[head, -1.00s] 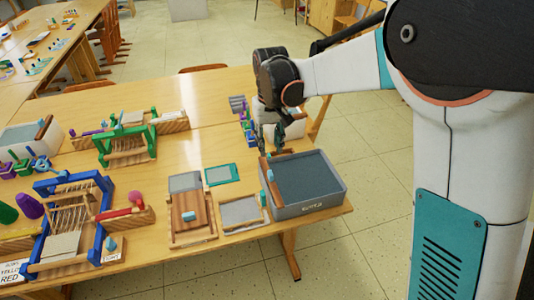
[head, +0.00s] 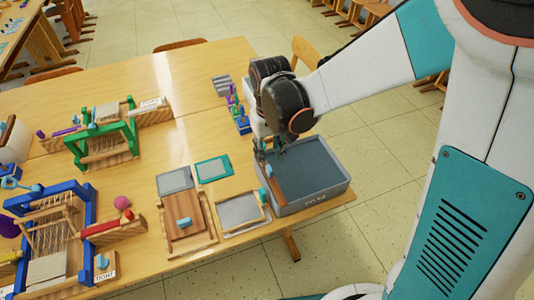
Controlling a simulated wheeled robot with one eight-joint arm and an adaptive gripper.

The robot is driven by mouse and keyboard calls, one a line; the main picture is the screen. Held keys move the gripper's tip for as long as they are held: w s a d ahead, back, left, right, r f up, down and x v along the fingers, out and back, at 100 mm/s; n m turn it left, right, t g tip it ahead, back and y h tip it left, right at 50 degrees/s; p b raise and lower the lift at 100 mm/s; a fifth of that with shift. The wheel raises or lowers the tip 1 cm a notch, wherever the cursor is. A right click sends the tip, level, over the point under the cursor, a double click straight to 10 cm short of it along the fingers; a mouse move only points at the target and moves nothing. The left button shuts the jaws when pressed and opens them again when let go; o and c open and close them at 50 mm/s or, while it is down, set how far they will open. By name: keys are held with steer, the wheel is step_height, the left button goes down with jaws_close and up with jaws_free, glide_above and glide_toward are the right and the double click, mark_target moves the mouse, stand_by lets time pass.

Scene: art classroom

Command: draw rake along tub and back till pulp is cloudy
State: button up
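The grey tub (head: 318,202) stands at the table's right front corner and holds a flat dark grey-blue surface of pulp (head: 310,170). The rake (head: 275,186), a wooden bar with a small light-blue part, lies along the tub's left side. My gripper (head: 266,155) points down at the tub's back left corner, close to the rake's far end. Its fingers are small and partly hidden by the wrist. I cannot tell whether they touch the rake or how far apart they are. The pulp looks even, and I cannot judge its cloudiness.
Left of the tub lie a framed screen (head: 240,212), a wooden board with a blue handle (head: 186,230) and a teal frame (head: 213,168). A green loom (head: 103,140) and a blue loom (head: 55,225) stand further left. Small coloured items (head: 238,115) sit behind the tub. The back middle of the table is clear.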

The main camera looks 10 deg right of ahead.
mark_target(269, 168)
step_height(269, 168, down, 7)
steer(key=shift+f+b, duration=0.1)
steer(key=shift+b, duration=1)
steer(key=shift+c, duration=0.3)
jaws_close()
